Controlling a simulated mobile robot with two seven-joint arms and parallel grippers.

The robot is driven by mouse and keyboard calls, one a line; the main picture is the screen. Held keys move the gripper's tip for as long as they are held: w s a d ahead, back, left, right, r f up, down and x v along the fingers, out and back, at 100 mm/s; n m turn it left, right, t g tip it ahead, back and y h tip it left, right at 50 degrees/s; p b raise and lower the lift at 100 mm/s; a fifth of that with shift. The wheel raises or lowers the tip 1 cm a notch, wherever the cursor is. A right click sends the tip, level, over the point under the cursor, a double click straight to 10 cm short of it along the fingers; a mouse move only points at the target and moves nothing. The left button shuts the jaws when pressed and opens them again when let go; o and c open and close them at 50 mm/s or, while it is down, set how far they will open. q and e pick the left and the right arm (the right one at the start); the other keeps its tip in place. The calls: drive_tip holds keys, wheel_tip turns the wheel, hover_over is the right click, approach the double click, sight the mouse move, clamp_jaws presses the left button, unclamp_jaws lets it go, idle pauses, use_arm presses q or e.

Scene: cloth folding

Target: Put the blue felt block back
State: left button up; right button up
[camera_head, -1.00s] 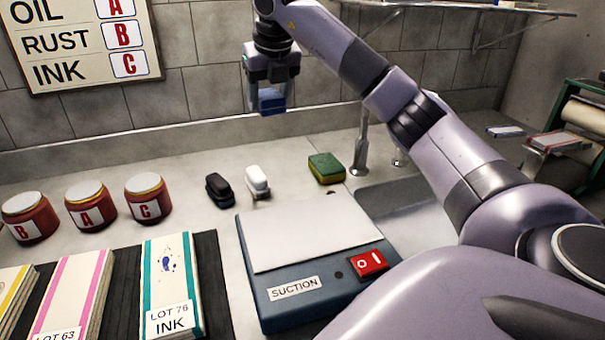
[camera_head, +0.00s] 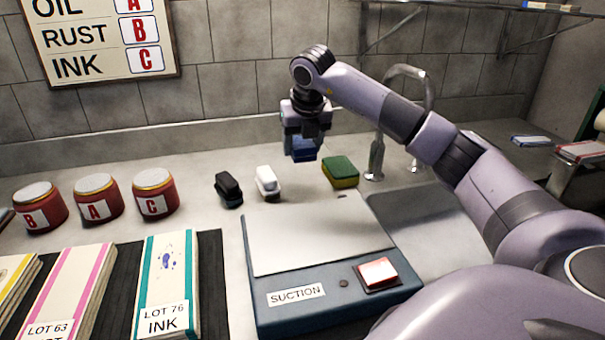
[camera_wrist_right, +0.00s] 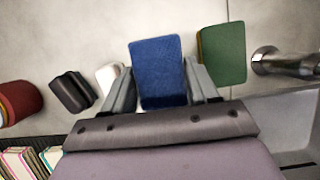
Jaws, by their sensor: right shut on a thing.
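My right gripper (camera_head: 305,150) is shut on the blue felt block (camera_head: 304,155). It holds the block above the back of the counter, between the white block and the green sponge. In the right wrist view the blue block (camera_wrist_right: 158,72) fills the space between the two fingers (camera_wrist_right: 160,90). In the head view most of the block is hidden by the fingers, and only its lower part shows. My left gripper is not in view.
A black block (camera_head: 228,188), a white block (camera_head: 267,182) and a green-and-yellow sponge (camera_head: 341,172) stand on the counter. The suction table (camera_head: 318,240) is in front. Red jars (camera_head: 98,198) are at left. A tap (camera_head: 377,150) and sink (camera_head: 425,215) are right.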

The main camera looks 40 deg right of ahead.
sight(301, 180)
drive_tip(key=shift+f, duration=3.55)
drive_tip(key=shift+f, duration=0.1)
drive_tip(key=o, duration=0.9)
drive_tip(key=shift+r, duration=0.2)
drive_tip(key=v, duration=1.2)
drive_tip(key=shift+f, duration=0.1)
